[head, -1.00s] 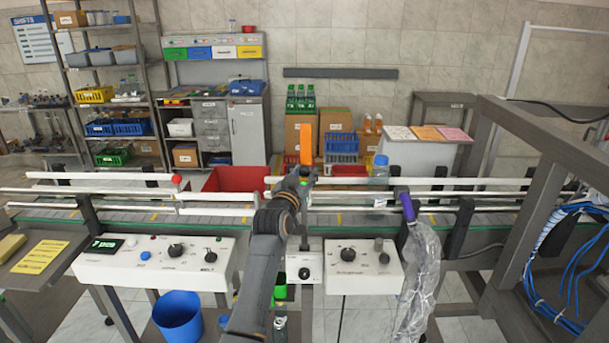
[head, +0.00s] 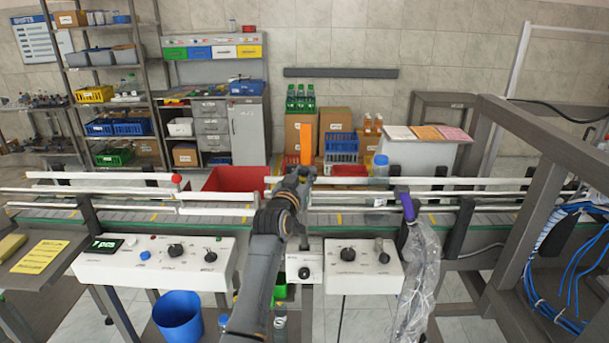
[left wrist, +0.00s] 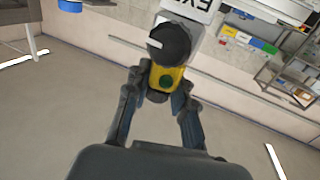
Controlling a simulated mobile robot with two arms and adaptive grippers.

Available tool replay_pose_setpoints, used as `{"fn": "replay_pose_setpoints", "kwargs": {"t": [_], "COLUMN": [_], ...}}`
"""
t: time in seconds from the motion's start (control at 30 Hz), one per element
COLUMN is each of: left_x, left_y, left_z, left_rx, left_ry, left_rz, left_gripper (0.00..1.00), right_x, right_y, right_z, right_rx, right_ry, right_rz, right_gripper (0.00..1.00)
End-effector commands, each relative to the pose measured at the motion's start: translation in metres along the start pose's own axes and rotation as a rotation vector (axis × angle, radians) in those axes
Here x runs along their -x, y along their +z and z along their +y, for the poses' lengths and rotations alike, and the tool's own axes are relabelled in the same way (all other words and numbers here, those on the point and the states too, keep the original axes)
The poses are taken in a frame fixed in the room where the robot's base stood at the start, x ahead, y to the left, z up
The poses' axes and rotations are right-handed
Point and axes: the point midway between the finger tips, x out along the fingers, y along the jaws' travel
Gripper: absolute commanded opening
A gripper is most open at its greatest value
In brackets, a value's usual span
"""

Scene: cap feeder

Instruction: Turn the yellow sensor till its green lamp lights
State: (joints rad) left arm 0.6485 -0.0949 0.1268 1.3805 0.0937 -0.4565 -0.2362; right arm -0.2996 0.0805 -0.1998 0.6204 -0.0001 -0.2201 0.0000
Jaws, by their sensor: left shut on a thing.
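In the head view my left gripper (head: 300,178) is at the far side of the conveyor's middle and hides most of the sensor. A black knob (left wrist: 170,44) with a white mark sits just beyond the sensor in the wrist view.
The conveyor (head: 140,215) with white guide rails runs across the head view. White control boxes (head: 150,262) stand in front of it. A blue-capped bottle (head: 380,170) stands beyond my gripper.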

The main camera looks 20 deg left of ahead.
Motion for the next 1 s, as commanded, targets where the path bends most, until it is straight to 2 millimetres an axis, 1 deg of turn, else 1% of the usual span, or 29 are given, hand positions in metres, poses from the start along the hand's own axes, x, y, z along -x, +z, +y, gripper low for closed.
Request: {"fn": "replay_pose_setpoints", "kwargs": {"t": [0.4, 0.43, 0.47, 0.5, 0.53, 0.87, 1.0], "left_x": [0.000, 0.000, 0.000, 0.000, 0.000, 0.001, 0.010], "left_y": [0.001, 0.001, 0.001, 0.001, 0.001, 0.001, 0.001], "left_z": [0.000, 0.000, 0.000, 0.000, 0.000, 0.000, 0.000], "left_rx": [0.000, 0.000, 0.000, 0.000, 0.000, 0.000, 0.000], "left_ry": [0.000, 0.000, 0.000, 0.000, 0.000, 0.000, 0.000], "left_rz": [-0.002, -0.002, -0.002, -0.002, -0.002, -0.001, -0.002], "left_gripper": [0.00, 0.28, 0.34, 0.42, 0.48, 0.48, 0.48], "right_x": [0.000, 0.000, 0.000, 0.000, 0.000, 0.000, 0.000], "right_y": [0.000, 0.000, 0.000, 0.000, 0.000, 0.001, 0.001], "right_z": [0.000, 0.000, 0.000, 0.000, 0.000, 0.001, 0.000], "right_rx": [0.000, 0.000, 0.000, 0.000, 0.000, 0.001, 0.001], "right_ry": [0.000, 0.000, 0.000, 0.000, 0.000, 0.001, 0.000], "right_rz": [-0.001, -0.001, -0.001, -0.001, -0.001, -0.002, -0.001], "right_gripper": [0.40, 0.40, 0.40, 0.40, 0.40, 0.40, 0.40]}}
